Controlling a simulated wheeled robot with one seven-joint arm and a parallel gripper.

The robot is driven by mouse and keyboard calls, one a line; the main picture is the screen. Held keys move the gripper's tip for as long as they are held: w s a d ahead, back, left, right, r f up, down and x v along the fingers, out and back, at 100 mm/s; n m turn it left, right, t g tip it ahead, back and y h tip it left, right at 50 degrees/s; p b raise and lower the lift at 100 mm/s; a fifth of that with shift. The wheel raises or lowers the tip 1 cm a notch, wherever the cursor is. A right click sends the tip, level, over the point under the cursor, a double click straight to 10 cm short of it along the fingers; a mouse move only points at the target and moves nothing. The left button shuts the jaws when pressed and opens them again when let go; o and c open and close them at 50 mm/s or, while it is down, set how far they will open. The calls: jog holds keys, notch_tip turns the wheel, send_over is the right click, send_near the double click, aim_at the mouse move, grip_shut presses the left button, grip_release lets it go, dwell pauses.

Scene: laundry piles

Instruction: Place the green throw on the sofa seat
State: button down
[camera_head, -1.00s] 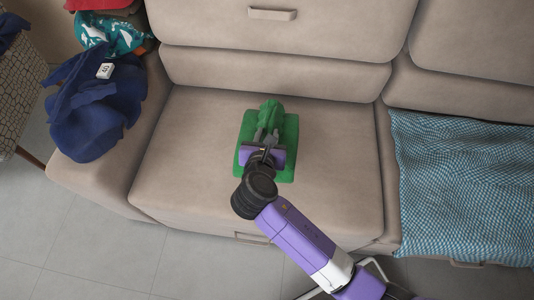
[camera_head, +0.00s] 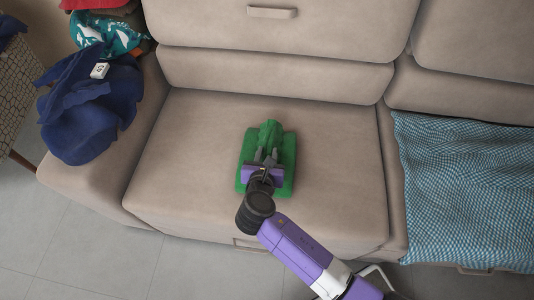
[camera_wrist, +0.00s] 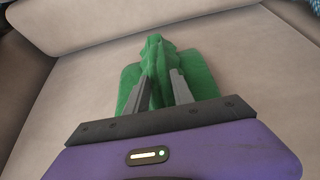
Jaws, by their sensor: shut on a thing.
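The green throw (camera_head: 284,178) is a folded bundle over the middle of the beige sofa seat (camera_head: 190,170). Its upper part is pinched into a ridge between the two grey fingers of my gripper (camera_head: 266,160). In the wrist view the green throw (camera_wrist: 200,82) spreads out on both sides of my gripper (camera_wrist: 160,86), which is shut on it. The throw's lower part looks flat against or very close to the seat; I cannot tell whether it bears on the cushion.
A blue checked cloth (camera_head: 465,190) covers the right seat. The seat around the throw is bare.

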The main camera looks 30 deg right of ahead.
jog(key=c, duration=1.1)
grip_release()
jog(key=shift+s+a+r, duration=0.15)
jog(key=shift+s+r, duration=0.1)
jog(key=p+v, duration=0.3)
jog(key=v, duration=0.8)
jog(key=shift+s+a, duration=0.1)
jog(key=shift+s, duration=0.05)
